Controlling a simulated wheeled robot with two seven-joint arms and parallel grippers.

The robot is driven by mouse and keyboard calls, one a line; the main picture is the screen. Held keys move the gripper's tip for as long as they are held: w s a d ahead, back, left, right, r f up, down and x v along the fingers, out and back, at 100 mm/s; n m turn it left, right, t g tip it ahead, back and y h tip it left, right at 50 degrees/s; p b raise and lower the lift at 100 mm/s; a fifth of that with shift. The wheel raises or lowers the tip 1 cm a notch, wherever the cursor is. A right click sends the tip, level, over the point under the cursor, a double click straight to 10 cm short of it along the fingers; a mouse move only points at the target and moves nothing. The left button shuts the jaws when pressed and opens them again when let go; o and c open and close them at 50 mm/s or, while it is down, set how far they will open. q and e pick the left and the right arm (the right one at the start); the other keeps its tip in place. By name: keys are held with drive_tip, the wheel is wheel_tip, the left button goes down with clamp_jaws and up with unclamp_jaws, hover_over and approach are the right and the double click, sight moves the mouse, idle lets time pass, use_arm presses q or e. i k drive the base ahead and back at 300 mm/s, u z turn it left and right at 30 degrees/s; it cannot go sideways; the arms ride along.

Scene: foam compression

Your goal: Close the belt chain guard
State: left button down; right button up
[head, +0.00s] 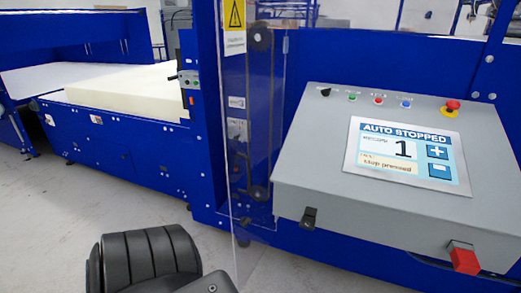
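The belt chain guard (244,258) is a clear panel at the middle of the head view, in front of a recess in the blue machine. It appears swung out from the recess, and its lower corner reaches down past the frame over the floor. Its exact angle is hard to tell because it is see-through. Behind it show a dark vertical belt or chain (259,115) and round wheels at its top and bottom. A black ribbed part of my own arm is at the bottom left, left of the guard and apart from it in the picture. Neither gripper's fingertips show.
A grey control box (320,190) with a screen reading "AUTO STOPPED" stands right of the guard. It carries a red emergency button (451,107) and a red switch (464,258). A cream foam block (125,88) lies on the blue conveyor at left. The floor (50,220) at lower left is clear.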

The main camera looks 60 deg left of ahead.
sight(233, 11)
drive_tip(key=u, duration=0.05)
drive_tip(key=i, duration=1)
drive_tip(key=u, duration=1.85)
